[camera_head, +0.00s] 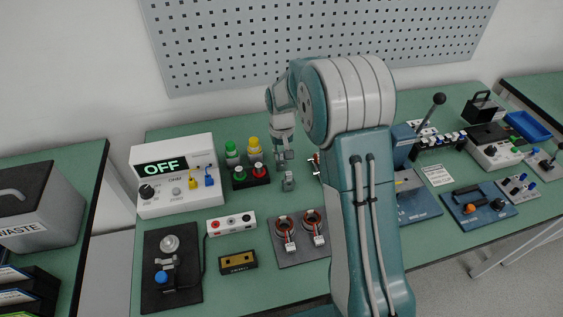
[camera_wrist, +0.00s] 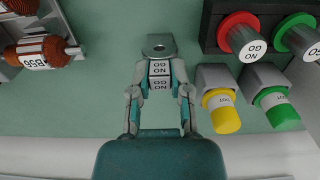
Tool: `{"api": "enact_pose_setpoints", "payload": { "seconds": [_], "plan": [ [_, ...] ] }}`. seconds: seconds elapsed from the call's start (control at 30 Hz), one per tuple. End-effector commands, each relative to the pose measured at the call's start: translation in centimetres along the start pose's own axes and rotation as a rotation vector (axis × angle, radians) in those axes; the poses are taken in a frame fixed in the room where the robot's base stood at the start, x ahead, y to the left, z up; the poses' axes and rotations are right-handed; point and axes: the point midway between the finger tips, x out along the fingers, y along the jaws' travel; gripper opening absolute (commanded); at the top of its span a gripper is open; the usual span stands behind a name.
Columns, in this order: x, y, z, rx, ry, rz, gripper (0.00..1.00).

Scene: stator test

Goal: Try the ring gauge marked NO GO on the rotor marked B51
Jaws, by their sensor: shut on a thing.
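My gripper (camera_wrist: 160,88) is shut on a grey ring gauge (camera_wrist: 159,57) with a hole near its far end. The labels on it read NO GO, upside down in the wrist view. In the head view my gripper (camera_head: 285,157) holds the ring gauge (camera_head: 289,182) over the green bench, right of the coloured gauges. A rotor (camera_wrist: 38,52) with reddish-brown windings lies in a pale stand at the upper left of the wrist view; its upside-down label seems to read B56. I cannot make out a rotor marked B51; my arm hides part of the bench.
Red (camera_wrist: 238,33) and green (camera_wrist: 296,34) handled gauges are in a black block, beside yellow (camera_wrist: 222,111) and green (camera_wrist: 280,111) ones. A meter showing OFF (camera_head: 175,176) stands left. Two copper-wound stators (camera_head: 285,233) sit on a grey mat in front. Waste bin (camera_head: 38,205) is far left.

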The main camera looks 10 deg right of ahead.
Motion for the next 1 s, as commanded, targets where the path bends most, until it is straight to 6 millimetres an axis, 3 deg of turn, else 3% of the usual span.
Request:
{"api": "enact_pose_setpoints", "payload": {
  "seconds": [0.6,1.0],
  "plan": [
    [-3.0,0.0,0.0,0.000,0.002,0.000,0.00],
    [-3.2,0.3,0.3,0.068,0.001,0.000,0.00]
  ]
}}
